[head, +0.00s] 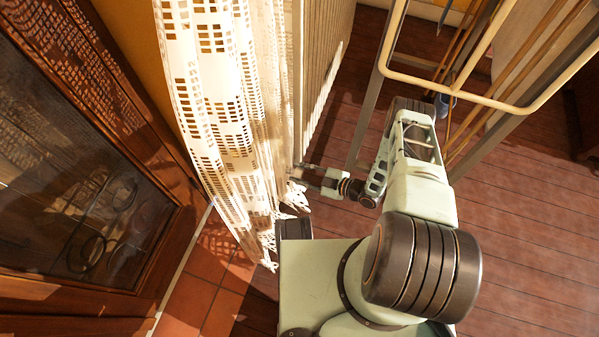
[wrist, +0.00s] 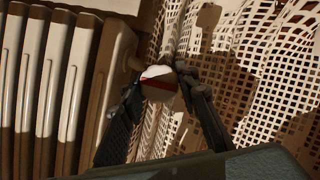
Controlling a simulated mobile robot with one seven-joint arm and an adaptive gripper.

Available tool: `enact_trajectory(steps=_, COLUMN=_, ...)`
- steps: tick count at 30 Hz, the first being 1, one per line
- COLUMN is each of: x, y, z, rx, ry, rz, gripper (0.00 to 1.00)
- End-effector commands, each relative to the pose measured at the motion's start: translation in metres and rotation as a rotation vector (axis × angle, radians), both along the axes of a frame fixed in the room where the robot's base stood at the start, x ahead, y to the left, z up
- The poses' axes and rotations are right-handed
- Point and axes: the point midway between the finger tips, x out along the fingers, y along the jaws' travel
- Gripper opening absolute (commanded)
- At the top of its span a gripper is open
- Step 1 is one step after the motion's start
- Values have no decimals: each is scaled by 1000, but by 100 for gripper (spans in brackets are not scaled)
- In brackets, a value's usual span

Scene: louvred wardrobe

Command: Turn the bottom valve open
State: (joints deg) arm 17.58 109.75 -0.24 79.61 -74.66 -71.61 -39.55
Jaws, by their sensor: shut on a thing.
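The valve is a round white knob with a red stripe (wrist: 157,76), low at the end of the white radiator (wrist: 52,85), seen in the wrist view. My gripper (wrist: 161,84) has one dark finger on each side of the knob and is shut on it. In the head view my gripper (head: 306,174) reaches left to the radiator's (head: 322,65) near end, beside the curtain. The knob is too small and covered there to make out clearly.
A white lace curtain (head: 220,100) hangs right beside my gripper and also fills the right of the wrist view (wrist: 262,75). A glass-fronted wooden cabinet (head: 85,185) stands at left. A cream metal rail frame (head: 480,98) stands at upper right. Wooden floor (head: 530,235) is clear at right.

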Motion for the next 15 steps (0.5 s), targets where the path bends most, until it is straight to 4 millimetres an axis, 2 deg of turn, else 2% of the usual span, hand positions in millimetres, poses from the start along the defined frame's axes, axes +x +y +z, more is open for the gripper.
enact_trajectory(steps=4, x=0, y=0, z=0, rx=-2, ry=0, rz=2, gripper=5)
enact_trajectory(steps=5, x=0, y=0, z=0, rx=-2, ry=0, rz=2, gripper=32)
enact_trajectory(steps=9, x=0, y=0, z=0, rx=-1, ry=1, rz=1, gripper=47)
enact_trajectory(steps=15, x=0, y=0, z=0, rx=0, ry=1, rz=1, gripper=47)
